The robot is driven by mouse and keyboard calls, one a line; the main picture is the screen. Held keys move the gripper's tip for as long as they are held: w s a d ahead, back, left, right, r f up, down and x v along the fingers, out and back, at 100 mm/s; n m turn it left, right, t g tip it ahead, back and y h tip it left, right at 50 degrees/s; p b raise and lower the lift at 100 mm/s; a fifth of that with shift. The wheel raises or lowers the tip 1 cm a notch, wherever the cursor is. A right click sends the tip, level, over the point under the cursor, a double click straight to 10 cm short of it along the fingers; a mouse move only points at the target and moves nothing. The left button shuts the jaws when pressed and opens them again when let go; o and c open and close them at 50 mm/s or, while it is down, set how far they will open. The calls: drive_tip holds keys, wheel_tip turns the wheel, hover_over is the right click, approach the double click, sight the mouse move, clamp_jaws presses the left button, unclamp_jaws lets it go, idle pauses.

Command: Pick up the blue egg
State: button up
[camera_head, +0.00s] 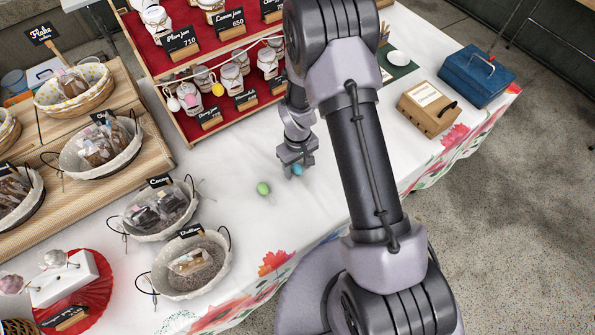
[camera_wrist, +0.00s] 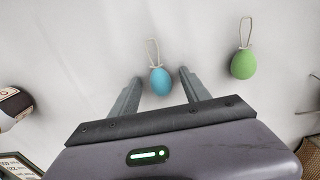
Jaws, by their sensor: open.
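The blue egg (camera_wrist: 160,82) with a pale loop of string lies on the white tablecloth. In the wrist view it sits between the fingertips of my gripper (camera_wrist: 158,80), with a gap to each finger. My gripper (camera_head: 294,163) is open and points down at the cloth. In the head view the blue egg (camera_head: 297,170) is partly hidden by the gripper. A green egg (camera_wrist: 243,64) with its own string loop lies to the right in the wrist view. It also shows left of the gripper in the head view (camera_head: 263,188).
A red-lined jam shelf (camera_head: 178,62) stands behind the gripper, with small hanging eggs (camera_head: 190,100) at its front. Cloth-lined baskets (camera_head: 190,289) stand on the left. A wooden box (camera_head: 428,108) and a blue cash box (camera_head: 476,75) are on the right. Bare cloth surrounds the green egg.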

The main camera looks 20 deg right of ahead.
drive_tip(key=shift+r, duration=0.15)
drive_tip(key=shift+c, duration=0.4)
clamp_jaws()
